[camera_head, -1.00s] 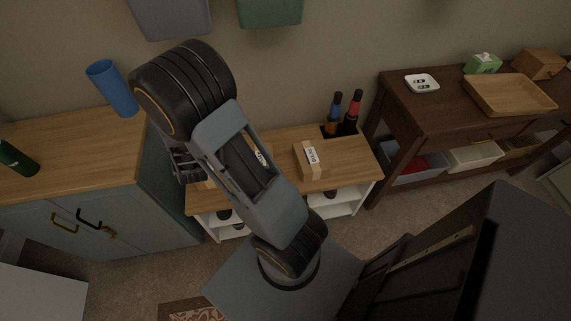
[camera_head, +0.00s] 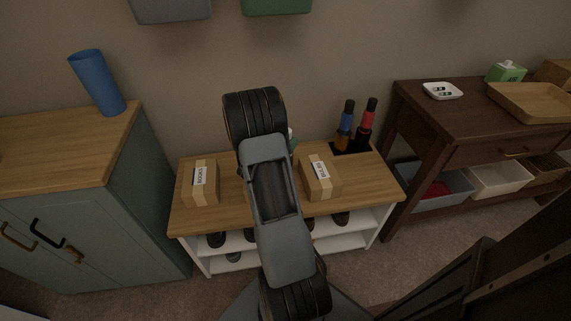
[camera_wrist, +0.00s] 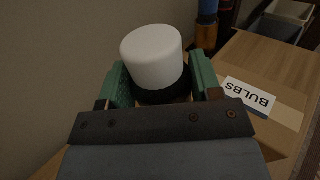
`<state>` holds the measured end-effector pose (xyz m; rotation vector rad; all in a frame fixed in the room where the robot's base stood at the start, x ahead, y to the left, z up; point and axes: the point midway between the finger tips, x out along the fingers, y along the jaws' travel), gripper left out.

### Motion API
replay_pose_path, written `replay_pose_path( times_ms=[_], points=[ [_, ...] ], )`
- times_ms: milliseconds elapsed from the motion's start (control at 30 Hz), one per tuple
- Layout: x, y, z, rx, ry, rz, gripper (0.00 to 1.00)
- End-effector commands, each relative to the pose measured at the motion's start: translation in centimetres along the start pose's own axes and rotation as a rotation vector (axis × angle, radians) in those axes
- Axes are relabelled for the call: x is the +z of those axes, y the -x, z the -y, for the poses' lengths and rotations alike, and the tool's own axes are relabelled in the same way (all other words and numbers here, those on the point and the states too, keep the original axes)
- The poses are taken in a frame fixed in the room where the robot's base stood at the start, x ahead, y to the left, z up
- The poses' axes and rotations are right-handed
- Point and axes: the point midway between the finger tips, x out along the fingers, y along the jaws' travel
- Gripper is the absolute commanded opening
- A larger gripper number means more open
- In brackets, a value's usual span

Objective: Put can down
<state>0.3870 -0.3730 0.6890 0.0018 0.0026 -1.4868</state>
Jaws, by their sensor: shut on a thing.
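My gripper (camera_wrist: 160,88) is shut on a can with a white rounded top (camera_wrist: 152,55) and a dark lower part. The green fingers press on its two sides in the wrist view. The wood-topped bench (camera_head: 232,206) lies beneath my arm in the head view. There my arm hides most of the gripper and the can; only a small green and white bit shows behind the arm. Whether the can touches the bench top is not clear.
A box marked BULBS (camera_wrist: 262,105) sits right of the can; it also shows in the head view (camera_head: 320,177). A second cardboard box (camera_head: 200,183) stands left. A blue vase (camera_head: 97,82) tops the left cabinet.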

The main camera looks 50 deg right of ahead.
Motion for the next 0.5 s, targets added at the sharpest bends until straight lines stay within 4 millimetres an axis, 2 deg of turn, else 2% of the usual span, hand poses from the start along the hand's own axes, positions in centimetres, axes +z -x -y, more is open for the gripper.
replay_pose_path(
  times_ms=[33, 100, 367, 500],
  points=[
    [-1.0, 0.0, 0.0, 0.000, 0.001, 0.000, 0.28],
    [-1.7, 0.0, 0.0, 0.001, 0.001, 0.002, 0.28],
    [-3.1, 0.0, -0.1, 0.002, 0.000, 0.002, 0.28],
    [-4.9, 0.0, -0.1, 0.003, 0.001, 0.001, 0.28]
  ],
)
